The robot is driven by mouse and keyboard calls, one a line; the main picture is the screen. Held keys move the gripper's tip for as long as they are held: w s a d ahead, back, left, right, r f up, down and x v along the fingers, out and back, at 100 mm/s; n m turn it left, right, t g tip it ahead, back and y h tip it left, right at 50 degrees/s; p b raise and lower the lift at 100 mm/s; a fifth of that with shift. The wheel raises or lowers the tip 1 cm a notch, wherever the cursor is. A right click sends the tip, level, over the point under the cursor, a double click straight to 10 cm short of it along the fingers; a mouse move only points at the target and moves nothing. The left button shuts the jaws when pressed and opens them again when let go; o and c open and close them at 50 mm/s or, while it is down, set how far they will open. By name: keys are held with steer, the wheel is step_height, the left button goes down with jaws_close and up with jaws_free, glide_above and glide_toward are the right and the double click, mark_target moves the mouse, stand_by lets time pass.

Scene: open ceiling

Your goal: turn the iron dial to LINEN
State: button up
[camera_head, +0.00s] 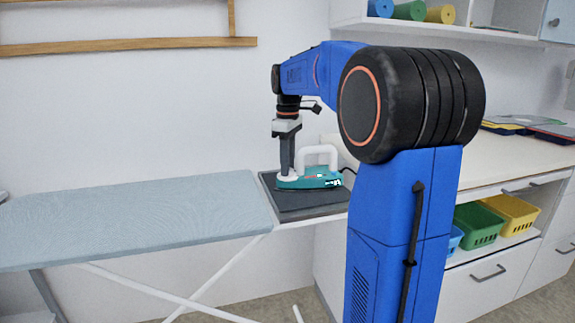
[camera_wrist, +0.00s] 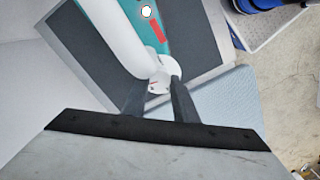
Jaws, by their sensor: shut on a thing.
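The teal and white iron (camera_head: 308,183) rests on a dark grey pad (camera_head: 305,205) at the right end of the ironing board. Its white handle (camera_head: 320,150) arches above the teal body. In the wrist view, the teal body (camera_wrist: 150,20) carries a red mark and the white handle (camera_wrist: 115,35) runs diagonally. My gripper (camera_head: 287,172) points down at the iron's left end. In the wrist view, my gripper (camera_wrist: 158,88) is shut on the white dial (camera_wrist: 160,78), one finger on either side. The dial shows small dark marks, too small to read.
The light blue ironing board (camera_head: 130,215) extends to the left and is bare. A white counter (camera_head: 440,175) stands to the right, with coloured bins (camera_head: 480,223) below. A dark cord (camera_head: 348,172) leaves the iron's right end. A wooden rail (camera_head: 130,45) is on the wall.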

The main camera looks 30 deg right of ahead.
stand_by(0.4)
steer(key=o, duration=1.1)
steer(key=shift+c, duration=0.2)
steer(key=shift+r, duration=0.1)
step_height(320, 180, up, 17)
steer(key=shift+d, duration=0.15)
steer(key=shift+w+r, duration=0.1)
